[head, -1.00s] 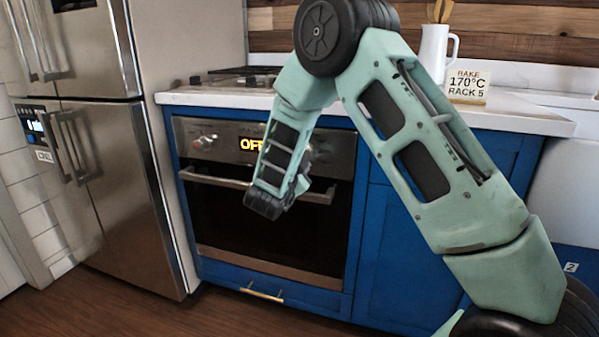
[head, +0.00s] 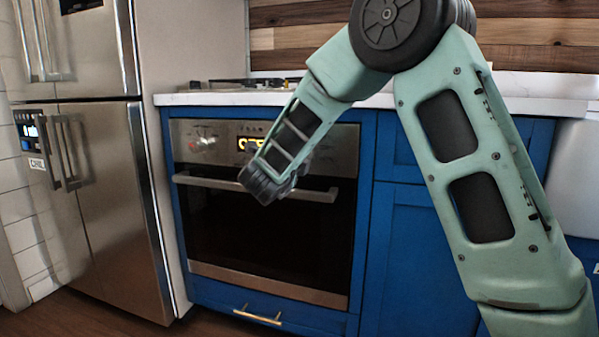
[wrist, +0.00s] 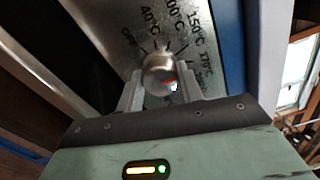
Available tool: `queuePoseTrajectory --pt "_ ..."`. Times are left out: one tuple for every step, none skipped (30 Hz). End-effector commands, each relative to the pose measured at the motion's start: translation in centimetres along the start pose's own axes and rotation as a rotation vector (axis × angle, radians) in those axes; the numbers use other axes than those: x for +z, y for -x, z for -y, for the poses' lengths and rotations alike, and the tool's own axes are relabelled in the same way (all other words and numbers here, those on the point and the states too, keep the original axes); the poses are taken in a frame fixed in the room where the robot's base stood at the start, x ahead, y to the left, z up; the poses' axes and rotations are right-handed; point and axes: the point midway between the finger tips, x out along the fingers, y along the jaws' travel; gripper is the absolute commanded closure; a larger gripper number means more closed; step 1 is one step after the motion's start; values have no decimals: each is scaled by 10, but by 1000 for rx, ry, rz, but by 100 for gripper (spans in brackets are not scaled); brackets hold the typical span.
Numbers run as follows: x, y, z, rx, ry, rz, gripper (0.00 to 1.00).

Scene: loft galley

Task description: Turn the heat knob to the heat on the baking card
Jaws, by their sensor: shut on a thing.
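In the wrist view, the heat knob (wrist: 157,72) is a round silver dial on the oven's metal panel, ringed by printed marks that include 40°C and 150°C. A small red spot shows on its lower right side. My gripper (wrist: 160,82) is shut on the knob, one finger on each side. The oven display (head: 248,144) glows amber, partly covered by my arm. The baking card is out of sight now; the earlier head frame shows it reading "BAKE 170°C RACK 5".
Another knob (head: 203,143) sits at the left of the oven panel. The oven door handle (head: 225,184) juts out below. A steel fridge (head: 115,210) stands close on the left. Blue cabinets (head: 405,240) and a white counter (head: 185,99) flank and top the oven.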

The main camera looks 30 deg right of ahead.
Motion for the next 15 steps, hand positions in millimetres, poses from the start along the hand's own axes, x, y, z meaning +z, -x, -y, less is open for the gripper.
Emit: queuePoseTrajectory --pt "-2 1 -7 2 -32 -1 86" --pt "-2 1 -6 2 -52 -1 86" --pt "-2 1 -6 2 -75 0 86" --pt "-2 1 -6 3 -92 -1 86" --pt "-2 1 -6 3 -108 -1 86" --pt "-2 1 -6 3 -127 -1 86" --pt "-2 1 -5 3 -140 -1 86" --pt "-2 1 -5 3 -153 -2 86" --pt "-2 1 -4 3 -167 -2 86" --pt "-2 1 -4 3 -176 -2 86" --pt "-2 1 -4 4 -184 -3 86" --pt "-2 1 -4 4 -194 -3 86" --pt "-2 1 -4 4 -201 -3 86" --pt "-1 1 -3 4 -207 -3 86" --pt "-1 1 -3 4 -213 -3 86"
